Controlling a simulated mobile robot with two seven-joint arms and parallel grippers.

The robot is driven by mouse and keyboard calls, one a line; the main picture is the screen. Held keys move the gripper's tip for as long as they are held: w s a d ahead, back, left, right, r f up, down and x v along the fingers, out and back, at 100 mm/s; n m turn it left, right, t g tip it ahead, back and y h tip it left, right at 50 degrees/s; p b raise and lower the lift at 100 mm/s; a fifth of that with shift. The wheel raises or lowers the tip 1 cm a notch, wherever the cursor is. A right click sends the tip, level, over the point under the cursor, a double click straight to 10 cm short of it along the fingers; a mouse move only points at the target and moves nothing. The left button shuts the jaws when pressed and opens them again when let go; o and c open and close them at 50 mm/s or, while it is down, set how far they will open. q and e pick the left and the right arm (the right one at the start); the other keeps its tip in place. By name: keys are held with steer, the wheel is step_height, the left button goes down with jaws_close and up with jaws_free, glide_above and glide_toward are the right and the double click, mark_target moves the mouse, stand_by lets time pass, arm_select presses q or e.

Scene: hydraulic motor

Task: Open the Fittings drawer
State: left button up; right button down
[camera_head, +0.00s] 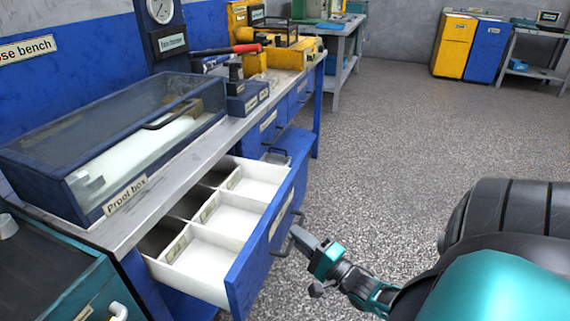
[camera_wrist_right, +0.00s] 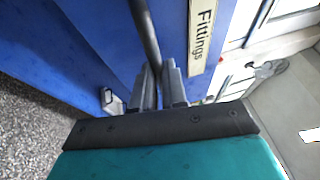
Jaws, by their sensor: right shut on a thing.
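The Fittings drawer (camera_head: 268,232) is blue-fronted and stands well out from the bench, with its white compartments showing. Its front carries a Fittings label (camera_wrist_right: 202,35) in the right wrist view. My right gripper (camera_head: 298,234) is at the drawer's front, shut on the dark bar handle (camera_wrist_right: 146,35). In the right wrist view its fingers (camera_wrist_right: 160,85) lie on either side of the handle. My left gripper is not in view.
A Proof box (camera_head: 120,140) with a clear lid sits on the bench top. More blue drawers (camera_head: 268,125) are further along the bench. A teal cabinet (camera_head: 70,290) stands at the near left. The speckled floor (camera_head: 380,130) to the right is clear.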

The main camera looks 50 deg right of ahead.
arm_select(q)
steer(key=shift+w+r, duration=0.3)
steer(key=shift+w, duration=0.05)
arm_select(e)
steer(key=shift+s+d, duration=0.1)
steer(key=shift+s, duration=0.05)
steer(key=c, duration=1.2)
jaws_free()
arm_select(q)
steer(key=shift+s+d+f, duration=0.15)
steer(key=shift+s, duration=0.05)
arm_select(e)
steer(key=shift+o, duration=0.2)
arm_select(q)
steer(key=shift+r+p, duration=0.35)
steer(key=shift+p, duration=0.05)
arm_select(e)
steer(key=s+f, duration=0.2)
steer(key=s, duration=1)
steer(key=shift+s+f, duration=0.15)
steer(key=shift+s, duration=0.25)
steer(key=shift+s, duration=0.1)
